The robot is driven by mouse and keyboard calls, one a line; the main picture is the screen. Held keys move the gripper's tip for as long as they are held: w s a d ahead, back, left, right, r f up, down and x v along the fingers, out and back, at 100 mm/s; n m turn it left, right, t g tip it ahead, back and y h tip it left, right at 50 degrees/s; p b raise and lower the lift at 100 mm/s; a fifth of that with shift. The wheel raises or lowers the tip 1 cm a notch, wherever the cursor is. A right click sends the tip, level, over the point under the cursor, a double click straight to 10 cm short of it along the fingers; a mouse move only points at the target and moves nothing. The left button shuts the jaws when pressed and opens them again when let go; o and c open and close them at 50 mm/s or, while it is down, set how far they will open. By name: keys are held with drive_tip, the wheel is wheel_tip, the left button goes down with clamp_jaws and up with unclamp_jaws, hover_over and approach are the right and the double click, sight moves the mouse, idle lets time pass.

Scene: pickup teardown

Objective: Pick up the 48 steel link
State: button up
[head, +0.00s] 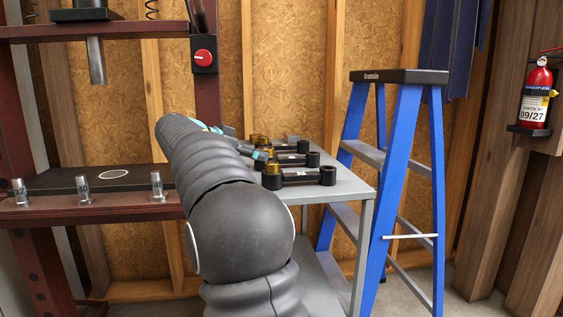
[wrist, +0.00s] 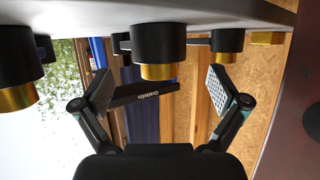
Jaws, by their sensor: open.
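Several black links with thick round ends lie on the grey table; in the head view the nearest link (head: 300,177) is at the right edge of my arm, with others behind it. No number is readable on them, so I cannot tell which is the 48. In the wrist view, which is upside down, my gripper (wrist: 155,88) is open and empty. A black round end with a brass-coloured ring (wrist: 158,72) stands ahead, between the spread fingers in the picture and apart from them. In the head view my arm hides most of the gripper.
The grey table (head: 340,188) stands beside a blue stepladder (head: 392,170). A dark red press frame (head: 110,210) at left carries several numbered metal cylinders (head: 83,190). A fire extinguisher (head: 537,97) hangs at far right. More round ends flank the middle one in the wrist view.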

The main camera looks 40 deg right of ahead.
sight(288, 161)
drive_tip(key=shift+r+p+x, duration=0.2)
drive_tip(key=shift+p+x, duration=0.15)
drive_tip(key=shift+x, duration=2.35)
drive_tip(key=shift+d, duration=0.1)
clamp_jaws()
drive_tip(key=shift+r, duration=0.1)
